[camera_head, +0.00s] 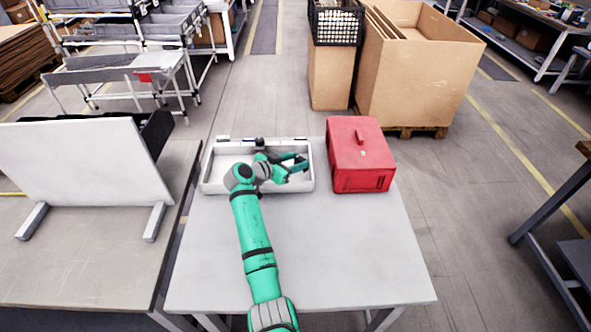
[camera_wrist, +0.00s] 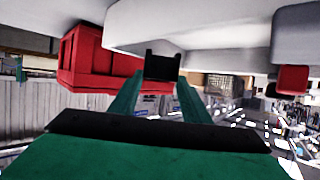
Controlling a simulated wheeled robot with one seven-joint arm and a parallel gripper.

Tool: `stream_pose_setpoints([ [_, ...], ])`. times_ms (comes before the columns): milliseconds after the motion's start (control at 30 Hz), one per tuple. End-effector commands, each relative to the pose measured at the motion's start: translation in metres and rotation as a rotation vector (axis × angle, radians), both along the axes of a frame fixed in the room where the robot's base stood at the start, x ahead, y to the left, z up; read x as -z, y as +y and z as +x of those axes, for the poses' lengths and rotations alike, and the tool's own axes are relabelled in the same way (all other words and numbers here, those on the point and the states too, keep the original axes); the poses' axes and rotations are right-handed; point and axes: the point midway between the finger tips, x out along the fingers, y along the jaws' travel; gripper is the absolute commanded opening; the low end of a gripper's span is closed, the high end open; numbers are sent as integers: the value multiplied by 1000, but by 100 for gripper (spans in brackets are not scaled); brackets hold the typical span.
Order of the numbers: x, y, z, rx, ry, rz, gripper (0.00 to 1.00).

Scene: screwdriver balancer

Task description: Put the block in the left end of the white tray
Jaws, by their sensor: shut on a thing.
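The white tray (camera_head: 282,187) lies at the back of the grey table. My gripper (camera_head: 303,162) is over the right part of the tray, its fingers pointing right. In the wrist view my gripper (camera_wrist: 161,78) has its two green fingers converging on a small dark piece (camera_wrist: 162,65), which looks like the block, held between the tips. In the head view the block cannot be made out at the fingertips. The left end of the tray shows empty, and my arm hides part of the tray's middle.
A red toolbox (camera_head: 361,155) stands just right of the tray, close to my fingertips; it also shows in the wrist view (camera_wrist: 84,62). The table (camera_head: 345,255) in front of the tray is clear. A white panel on feet (camera_head: 85,160) stands on the left table.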

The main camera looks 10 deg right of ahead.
Motion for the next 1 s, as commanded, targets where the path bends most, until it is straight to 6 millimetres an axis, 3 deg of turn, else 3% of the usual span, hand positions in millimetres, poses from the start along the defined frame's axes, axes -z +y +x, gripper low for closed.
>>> stream_pose_setpoints([
  [267,35,10,-3,-13,2,0,22],
  [567,37,0,-4,0,1,0,22],
  [600,38,-1,-5,1,2,0,45],
  [633,37,-1,-5,1,1,1,51],
  [1000,34,5,-7,-2,0,0,51],
])
